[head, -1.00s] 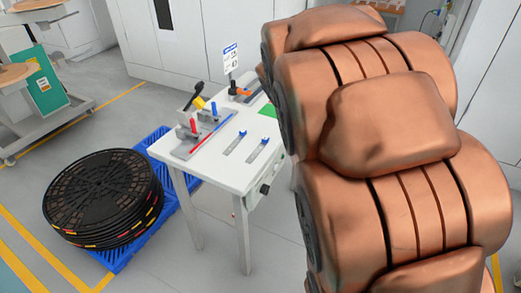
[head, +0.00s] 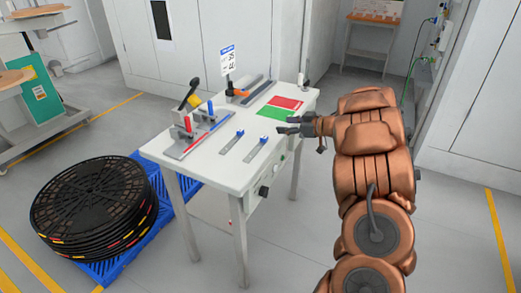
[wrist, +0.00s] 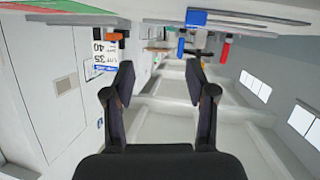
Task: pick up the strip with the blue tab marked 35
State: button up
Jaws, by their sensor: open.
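Two flat grey strips with blue tabs lie side by side on the white table (head: 185,153) in the head view: a left strip (head: 230,144) and a right strip (head: 256,150). The marks on their tabs are too small to read. My gripper (head: 284,125) is open and empty at the table's right edge, to the right of the strips and apart from them. In the wrist view its two fingers (wrist: 160,80) are spread with nothing between them. A blue block (wrist: 196,18) shows beyond them at the top; I cannot tell which object it is.
A fixture with red and blue clamps (head: 195,132) stands on the table's left. A sign (head: 228,60), green mat (head: 274,112) and red mat (head: 287,102) are behind the strips. Black reels (head: 93,200) sit on a blue pallet (head: 160,225) left of the table.

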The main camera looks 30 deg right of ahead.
aim_at(264, 137)
jog(key=shift+w+a+f+n+g+y, duration=0.1)
jog(key=shift+w+a+f+y, duration=0.45)
jog(key=shift+a+f, duration=0.35)
jog(key=shift+w+a+f+n+g+y, duration=0.1)
jog(key=shift+w+a+f+y, duration=0.2)
jog(key=shift+w+a+f, duration=0.5)
jog(key=shift+w+a+f+n+g+y, duration=0.1)
jog(key=shift+w+a+f+y, duration=0.4)
jog(key=shift+a+f, duration=0.5)
jog(key=shift+r, duration=0.15)
grip_shut()
